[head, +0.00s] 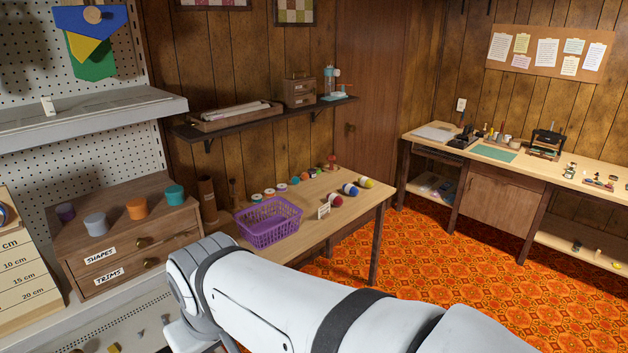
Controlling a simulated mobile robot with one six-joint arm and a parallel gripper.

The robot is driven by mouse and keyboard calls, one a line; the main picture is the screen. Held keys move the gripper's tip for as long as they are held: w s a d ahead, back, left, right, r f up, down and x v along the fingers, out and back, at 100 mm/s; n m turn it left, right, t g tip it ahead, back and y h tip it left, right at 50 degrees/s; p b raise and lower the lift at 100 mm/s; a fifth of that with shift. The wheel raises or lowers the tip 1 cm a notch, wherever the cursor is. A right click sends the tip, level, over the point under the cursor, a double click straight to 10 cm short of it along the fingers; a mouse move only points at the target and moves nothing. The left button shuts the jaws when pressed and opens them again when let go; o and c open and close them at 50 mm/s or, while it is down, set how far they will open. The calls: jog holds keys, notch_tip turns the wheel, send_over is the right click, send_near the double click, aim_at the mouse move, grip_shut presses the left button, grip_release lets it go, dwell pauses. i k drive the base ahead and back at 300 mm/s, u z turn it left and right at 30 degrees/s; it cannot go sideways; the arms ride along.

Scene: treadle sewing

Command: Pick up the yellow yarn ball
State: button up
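A small yellow yarn ball (369,182) sits near the far right end of the wooden table (290,244). It is the farthest in a short row, behind a blue and white ball (350,189) and a red and white ball (335,201). My white arm crosses the lower foreground, well apart from the yarn balls. It bends down at the lower left, and my gripper is not in view.
A purple basket (268,222) stands on the table, left of a small white card (324,211). Several spools lie behind them. A dark wall shelf (262,117) hangs above. A drawer unit (130,240) stands at the left. Orange patterned floor (440,255) is clear right of the table.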

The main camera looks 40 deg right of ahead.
aim_at(364, 182)
jog(key=z, duration=2.35)
jog(key=i, duration=3.3)
jog(key=u, duration=0.7)
jog(key=i, duration=0.75)
jog(key=u, duration=0.4)
jog(key=k, duration=0.75)
jog(key=u, duration=0.2)
